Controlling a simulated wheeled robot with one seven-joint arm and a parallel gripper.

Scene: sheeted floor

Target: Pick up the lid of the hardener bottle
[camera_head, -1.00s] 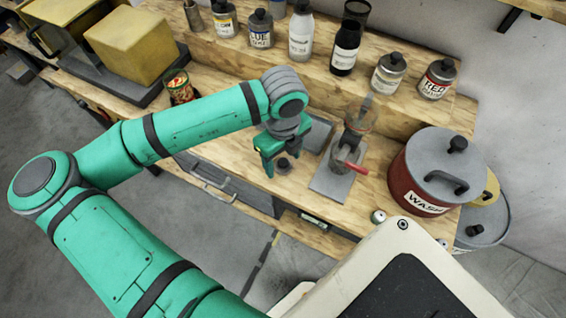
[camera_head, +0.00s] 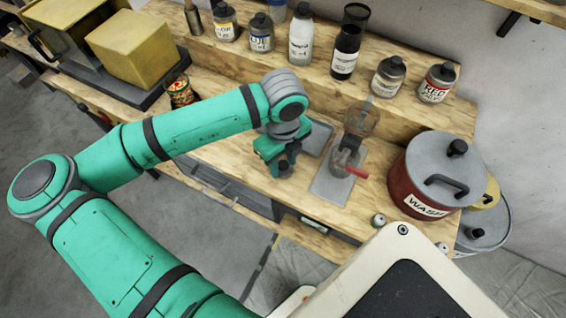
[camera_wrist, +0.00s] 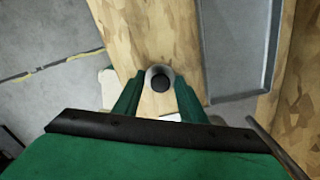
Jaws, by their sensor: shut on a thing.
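A small dark, round lid (camera_head: 281,169) is held at the fingertips of my gripper (camera_head: 278,163), low over the front part of the wooden bench. In the wrist view, the lid (camera_wrist: 160,82) shows from above as a dark knob within a grey round rim. The two green fingers of my gripper (camera_wrist: 159,88) are shut on its sides. Whether it still touches what is under it cannot be told. No bottle below it can be made out. I cannot read which bottle bears the hardener label.
A grey tray (camera_head: 319,138) and a plate with a cup and red handle (camera_head: 352,171) lie right of my gripper. A red WASH pot (camera_head: 410,187) stands farther right. Several bottles line the raised shelf (camera_head: 275,58) behind. The bench's front edge is close.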

